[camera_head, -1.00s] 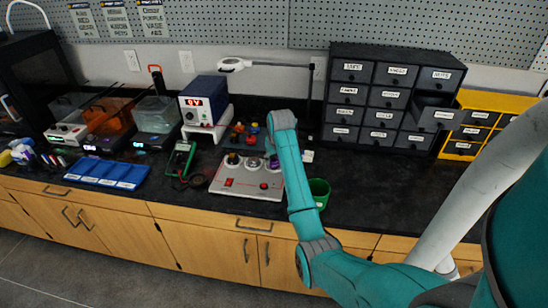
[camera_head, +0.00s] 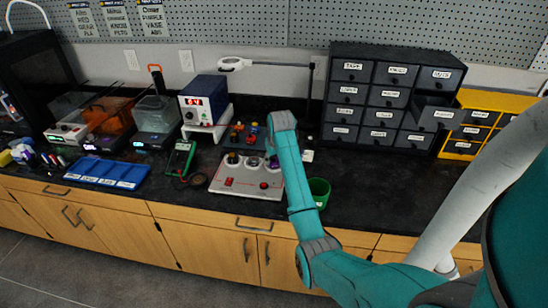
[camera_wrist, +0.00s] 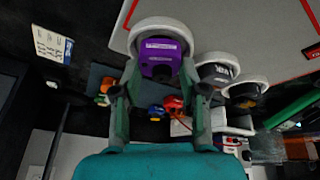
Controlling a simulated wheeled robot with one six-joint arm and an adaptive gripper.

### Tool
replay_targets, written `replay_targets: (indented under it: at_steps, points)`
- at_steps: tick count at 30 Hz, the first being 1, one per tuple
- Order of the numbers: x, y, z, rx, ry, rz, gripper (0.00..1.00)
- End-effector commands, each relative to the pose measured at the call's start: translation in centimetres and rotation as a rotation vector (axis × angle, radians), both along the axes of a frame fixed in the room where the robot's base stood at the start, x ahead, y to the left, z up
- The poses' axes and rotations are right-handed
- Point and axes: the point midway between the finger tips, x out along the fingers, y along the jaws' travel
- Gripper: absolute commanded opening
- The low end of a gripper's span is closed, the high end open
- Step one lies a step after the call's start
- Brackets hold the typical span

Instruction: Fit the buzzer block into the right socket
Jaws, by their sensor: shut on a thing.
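The purple buzzer block (camera_wrist: 162,48) is between the two fingers of my gripper (camera_wrist: 160,72), which is shut on it. The white ring of the right socket (camera_wrist: 168,24) shows around the block's far side in the wrist view. I cannot tell whether the block is fully seated or just above the ring. Two other sockets beside it hold dark round-faced blocks, the middle one (camera_wrist: 217,70) and the left one (camera_wrist: 245,90). The grey board (camera_head: 240,184) lies on the bench, and my gripper (camera_head: 273,152) is over its right end, partly hidden by my arm.
A dark tray with red, blue and orange blocks (camera_head: 238,128) lies behind the board. A drawer cabinet (camera_head: 385,95) stands behind right. The bench front right is clear.

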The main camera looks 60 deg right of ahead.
Motion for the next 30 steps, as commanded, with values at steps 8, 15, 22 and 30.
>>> replay_targets:
  at_steps: [8, 15, 22, 30]
  points:
    - [0.0, 0.0, -0.5, 0.001, 0.001, 0.000, 0.16]
    - [0.0, 0.0, -0.5, 0.001, 0.001, 0.000, 0.53]
    - [-0.1, 0.1, -0.1, -0.001, -0.001, 0.000, 0.53]
    - [-0.6, 0.6, 1.6, 0.000, 0.000, 0.000, 0.53]
